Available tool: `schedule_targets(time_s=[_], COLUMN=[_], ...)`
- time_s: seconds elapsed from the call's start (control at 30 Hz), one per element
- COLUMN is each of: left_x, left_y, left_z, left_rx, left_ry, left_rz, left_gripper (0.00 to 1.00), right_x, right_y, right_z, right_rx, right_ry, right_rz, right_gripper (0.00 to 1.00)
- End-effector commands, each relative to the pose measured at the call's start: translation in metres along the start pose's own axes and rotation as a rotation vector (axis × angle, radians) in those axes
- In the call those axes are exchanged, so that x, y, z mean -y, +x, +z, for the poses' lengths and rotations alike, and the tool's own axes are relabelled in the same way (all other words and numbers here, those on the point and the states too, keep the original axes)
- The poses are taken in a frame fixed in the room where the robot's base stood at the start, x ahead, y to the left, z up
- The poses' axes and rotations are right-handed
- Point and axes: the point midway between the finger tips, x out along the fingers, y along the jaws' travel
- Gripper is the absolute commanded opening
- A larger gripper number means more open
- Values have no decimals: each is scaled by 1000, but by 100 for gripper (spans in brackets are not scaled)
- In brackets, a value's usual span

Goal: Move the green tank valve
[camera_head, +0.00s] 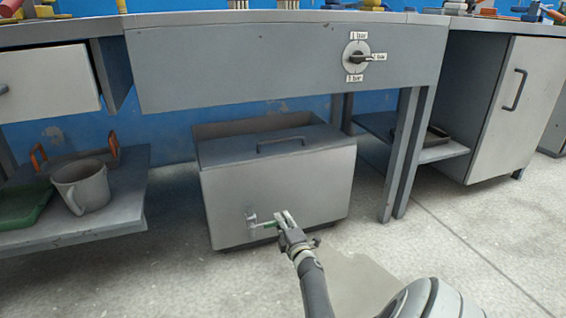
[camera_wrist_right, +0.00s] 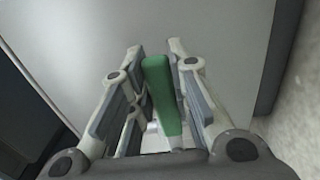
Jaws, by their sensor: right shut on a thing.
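The green valve handle (camera_head: 270,225) is on the lower front of a grey tank (camera_head: 290,187) under the workbench. A small metal valve body (camera_head: 252,219) joins it to the tank's front. My right gripper (camera_head: 283,220) is at the handle. In the right wrist view the green handle (camera_wrist_right: 161,92) stands between the two fingers of the right gripper (camera_wrist_right: 160,75), which are shut on it. The fingers and palm hide part of the valve. My left gripper does not show.
The tank has a lid with a dark handle (camera_head: 281,143). A rotary switch (camera_head: 357,58) with position labels is on the workbench front. A low shelf (camera_head: 110,215) at left bears a grey mug (camera_head: 82,187) and a green item. The floor (camera_head: 150,285) in front is clear.

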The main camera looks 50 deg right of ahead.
Motion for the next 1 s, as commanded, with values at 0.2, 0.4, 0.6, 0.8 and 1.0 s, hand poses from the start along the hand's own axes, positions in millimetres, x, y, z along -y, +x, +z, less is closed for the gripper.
schedule_targets(time_s=[0.2, 0.4, 0.6, 0.8, 1.0], left_x=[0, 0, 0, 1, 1], left_y=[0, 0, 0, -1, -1], left_z=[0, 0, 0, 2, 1], left_rx=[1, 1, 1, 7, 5], left_ry=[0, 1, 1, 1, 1], left_rz=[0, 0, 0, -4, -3], left_gripper=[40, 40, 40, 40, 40], right_x=[3, 3, 2, 1, -10], right_y=[-1, -1, 0, 0, 0], right_z=[-2, -2, -1, 0, 1], right_rx=[-1, -1, 0, 0, -1], right_ry=[13, 12, 9, 6, -1], right_rz=[-3, -4, -3, -2, -1], right_gripper=[0, 27, 41, 41, 41])
